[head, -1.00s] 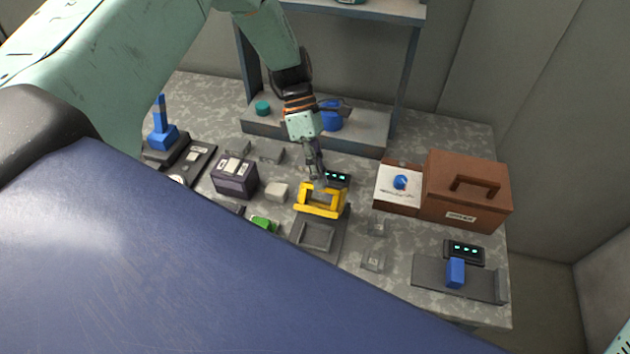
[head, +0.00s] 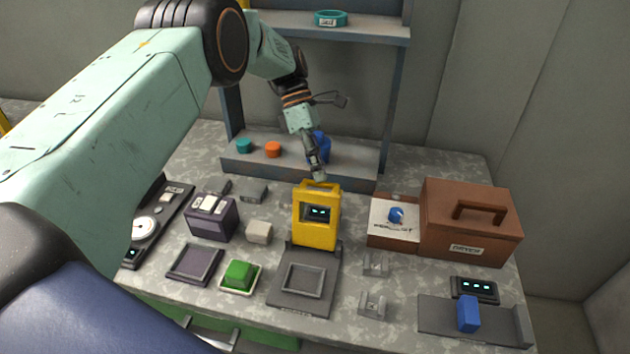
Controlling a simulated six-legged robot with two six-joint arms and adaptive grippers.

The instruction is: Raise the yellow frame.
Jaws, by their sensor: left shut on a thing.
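The yellow frame (head: 314,235) stands upright at the back edge of a grey base plate (head: 283,298) in the head view. A small dark display (head: 320,213) with green lights shows through its opening. My left gripper (head: 319,177) reaches down from above and behind. It is shut on the top bar of the yellow frame, and its fingertips partly hide the bar. A square raised rim (head: 304,268) on the base plate lies open to view in front of the frame. My right gripper is not in view.
A green button (head: 240,275) and a purple box (head: 211,219) are left of the base plate. A shelf unit (head: 347,165) with a blue cup stands close behind the gripper.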

